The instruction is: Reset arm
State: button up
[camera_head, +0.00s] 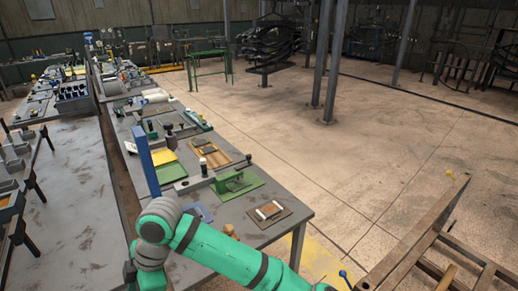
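My arm shows at the bottom of the head view as teal links with a grey joint at the left. One link runs from that joint to the right and down, towards the bottom edge. My gripper is not in view, so I cannot see its fingers or whether it holds anything. The arm passes in front of the near end of a long grey workbench (270,232) and hides part of it.
The bench carries a green fixture (235,183), a brown board with white blocks (269,212) and a blue upright post (146,160). Another grey bench (75,220) stands left. A wooden rack (415,235) stands at the lower right. Open floor (350,150) lies beyond, with metal columns.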

jog(key=w+a+r+m+t+y, duration=0.1)
jog(key=a+r+m+t+y, duration=0.1)
jog(key=a+m+y, duration=0.3)
jog(key=w+a+r+m+t+y, duration=0.2)
jog(key=a+m+y, duration=0.1)
jog(key=a+y, duration=0.35)
jog(key=d+f+m+t+h, duration=0.4)
jog(key=d+f+m+t, duration=0.3)
jog(key=d+m, duration=0.3)
jog(key=d+f+m+t+h, duration=0.4)
jog(key=d+f+m+t, duration=0.35)
jog(key=d, duration=0.45)
jog(key=s+d+f+h, duration=0.3)
jog(key=s+d+h, duration=0.4)
jog(key=s+d, duration=1.3)
jog(key=s, duration=0.3)
jog(key=shift+d, duration=0.4)
